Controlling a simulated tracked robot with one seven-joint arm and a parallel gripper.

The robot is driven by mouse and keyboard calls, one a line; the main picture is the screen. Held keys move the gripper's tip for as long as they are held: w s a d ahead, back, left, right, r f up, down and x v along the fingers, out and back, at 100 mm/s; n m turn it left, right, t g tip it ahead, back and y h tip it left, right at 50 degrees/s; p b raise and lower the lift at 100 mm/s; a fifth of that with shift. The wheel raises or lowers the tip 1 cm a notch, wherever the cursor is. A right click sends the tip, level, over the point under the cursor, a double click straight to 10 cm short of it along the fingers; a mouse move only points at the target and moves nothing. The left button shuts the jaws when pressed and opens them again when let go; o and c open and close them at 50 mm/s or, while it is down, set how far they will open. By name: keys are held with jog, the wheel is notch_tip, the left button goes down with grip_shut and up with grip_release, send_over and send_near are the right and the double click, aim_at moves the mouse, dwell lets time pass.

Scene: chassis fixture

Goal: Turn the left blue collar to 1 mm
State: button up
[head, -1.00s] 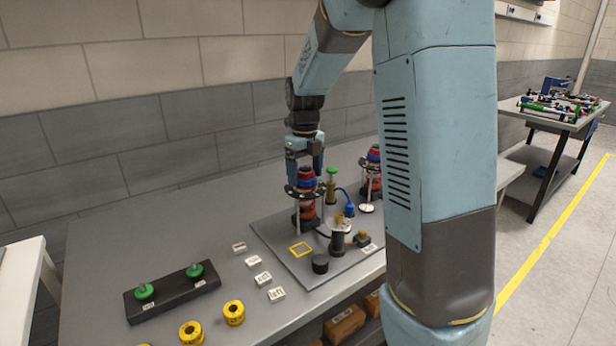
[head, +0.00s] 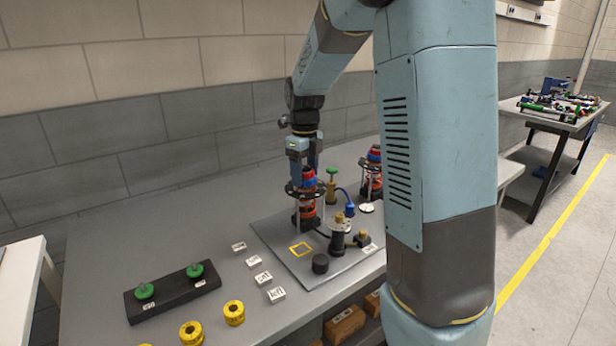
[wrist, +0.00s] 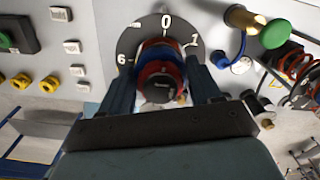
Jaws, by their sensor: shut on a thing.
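The left blue collar (head: 308,184) sits on the left upright fixture, with red parts above and below it. My gripper (head: 305,178) points straight down over this fixture, with its fingers on either side of the collar. In the wrist view the fingers are shut on the blue collar (wrist: 160,50), which is partly hidden by the red part (wrist: 160,68) and a dark round top. A dark dial (wrist: 133,38) behind it shows 0 at top centre, 1 at right and 6 at left. I cannot make out an index mark on the collar.
A second similar fixture (head: 371,165) stands to the right. A green-topped brass post (head: 331,182) and a blue connector (head: 349,208) stand close by. White labels, yellow rings (head: 234,312) and a black block with green knobs (head: 172,292) lie on the left of the bench.

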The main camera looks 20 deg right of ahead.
jog(key=n, duration=0.4)
jog(key=shift+d+r, duration=0.1)
jog(key=shift+d, duration=0.1)
jog(key=n, duration=0.4)
jog(key=shift+d, duration=0.1)
jog(key=n, duration=0.2)
jog(key=shift+w+r+n, duration=0.1)
jog(key=shift+n, duration=0.3)
jog(key=n, duration=0.4)
jog(key=shift+a, duration=0.2)
